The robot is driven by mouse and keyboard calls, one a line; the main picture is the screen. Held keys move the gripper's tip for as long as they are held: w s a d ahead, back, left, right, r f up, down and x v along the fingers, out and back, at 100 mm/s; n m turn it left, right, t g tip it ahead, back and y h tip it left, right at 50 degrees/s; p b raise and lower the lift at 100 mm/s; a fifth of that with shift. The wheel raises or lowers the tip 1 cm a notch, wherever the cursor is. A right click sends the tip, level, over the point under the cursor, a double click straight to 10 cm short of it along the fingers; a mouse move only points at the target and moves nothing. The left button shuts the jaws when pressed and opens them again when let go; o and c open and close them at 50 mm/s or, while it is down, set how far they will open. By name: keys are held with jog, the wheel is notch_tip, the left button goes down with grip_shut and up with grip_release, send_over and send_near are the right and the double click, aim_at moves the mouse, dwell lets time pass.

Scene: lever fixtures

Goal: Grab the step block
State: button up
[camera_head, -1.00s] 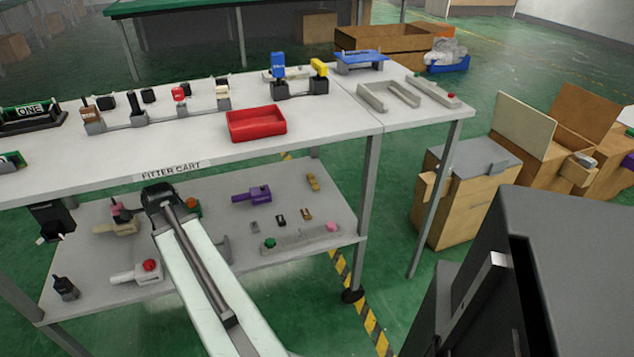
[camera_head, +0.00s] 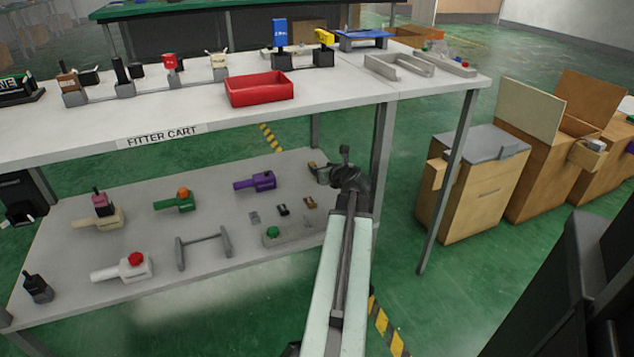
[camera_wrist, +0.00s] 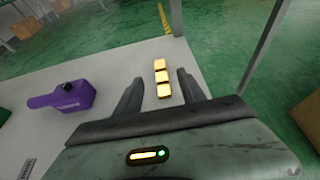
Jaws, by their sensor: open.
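A gold block with three stepped faces (camera_wrist: 162,78) lies on the cart's lower shelf (camera_wrist: 95,75); it looks like the step block. In the wrist view, my gripper (camera_wrist: 160,76) is open, with one dark finger on each side of the block. The block shows clear of both fingers, nearer the right one. The height of the fingers above the shelf cannot be told. In the head view my gripper (camera_head: 325,172) is over the shelf's right end, and it mostly hides the block (camera_head: 311,166).
A purple handled part (camera_head: 257,181) lies left of the block; it also shows in the wrist view (camera_wrist: 65,96). Several small blocks (camera_head: 283,210) lie nearer the shelf front. A cart leg (camera_head: 382,150) stands to the right. The upper shelf (camera_head: 200,112) is overhead.

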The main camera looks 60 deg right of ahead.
jog(key=shift+b+x, duration=0.4)
jog(key=shift+x, duration=1)
jog(key=b+x, duration=0.2)
jog(key=x, duration=0.3)
jog(key=shift+f, duration=0.3)
jog(key=shift+r, duration=0.1)
grip_shut()
